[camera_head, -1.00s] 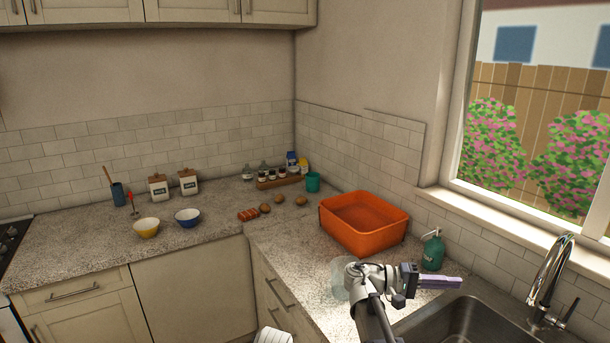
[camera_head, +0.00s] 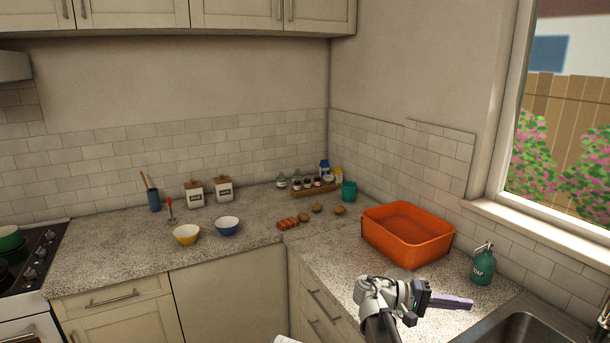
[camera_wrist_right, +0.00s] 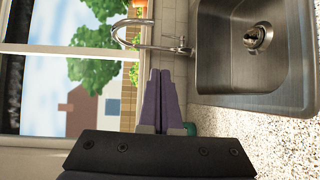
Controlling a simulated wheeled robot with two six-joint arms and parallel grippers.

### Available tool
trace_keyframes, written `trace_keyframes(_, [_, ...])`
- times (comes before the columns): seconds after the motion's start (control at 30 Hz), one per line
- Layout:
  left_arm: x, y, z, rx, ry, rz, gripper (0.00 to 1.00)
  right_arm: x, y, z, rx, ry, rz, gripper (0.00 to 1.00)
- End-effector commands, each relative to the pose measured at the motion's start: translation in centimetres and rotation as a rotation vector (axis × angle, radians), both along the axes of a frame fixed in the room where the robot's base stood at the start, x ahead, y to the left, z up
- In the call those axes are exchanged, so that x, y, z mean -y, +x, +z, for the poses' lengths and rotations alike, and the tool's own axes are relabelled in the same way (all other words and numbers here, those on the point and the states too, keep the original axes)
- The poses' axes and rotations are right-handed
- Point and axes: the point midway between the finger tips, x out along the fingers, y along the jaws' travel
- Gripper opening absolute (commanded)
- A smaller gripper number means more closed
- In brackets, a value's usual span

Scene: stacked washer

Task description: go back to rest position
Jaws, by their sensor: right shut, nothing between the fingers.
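My right gripper (camera_head: 452,301) shows in the head view at the lower right, above the counter and left of the sink. Its purple fingers point right, and they are shut with nothing between them. The right wrist view also shows the two fingers (camera_wrist_right: 162,100) side by side, with the tap and sink beyond them. My left gripper is not in the head view.
An orange basin (camera_head: 405,236) stands on the counter just behind my right gripper. A green soap bottle (camera_head: 483,266) stands to the right, near the window wall. The sink (camera_head: 517,331) lies at the lower right, with the tap (camera_wrist_right: 150,38) in the wrist view. Bowls, canisters and food sit farther back.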

Motion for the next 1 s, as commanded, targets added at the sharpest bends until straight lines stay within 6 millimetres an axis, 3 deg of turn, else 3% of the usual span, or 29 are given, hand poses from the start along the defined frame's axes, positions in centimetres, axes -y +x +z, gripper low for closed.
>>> trace_keyframes(0.27, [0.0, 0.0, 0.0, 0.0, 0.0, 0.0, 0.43, -2.5, -1.1, -3.7, -0.006, 0.173, 0.055, 0.0])
trace_keyframes(0.47, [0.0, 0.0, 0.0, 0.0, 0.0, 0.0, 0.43, -6.2, -2.6, -8.1, -0.02, 0.387, 0.118, 0.0])
trace_keyframes(0.57, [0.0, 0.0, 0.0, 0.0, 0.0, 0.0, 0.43, -9.2, -3.9, -10.8, -0.033, 0.534, 0.161, 0.0])
trace_keyframes(0.8, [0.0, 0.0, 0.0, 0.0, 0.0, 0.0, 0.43, -20.7, -9.4, -17.6, -0.093, 1.017, 0.279, 0.0])
trace_keyframes(0.9, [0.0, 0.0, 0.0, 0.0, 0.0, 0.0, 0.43, -24.9, -11.5, -19.0, -0.118, 1.178, 0.31, 0.0])
trace_keyframes(1.0, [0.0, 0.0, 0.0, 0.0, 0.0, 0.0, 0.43, -27.8, -13.2, -19.6, -0.139, 1.292, 0.326, 0.0])
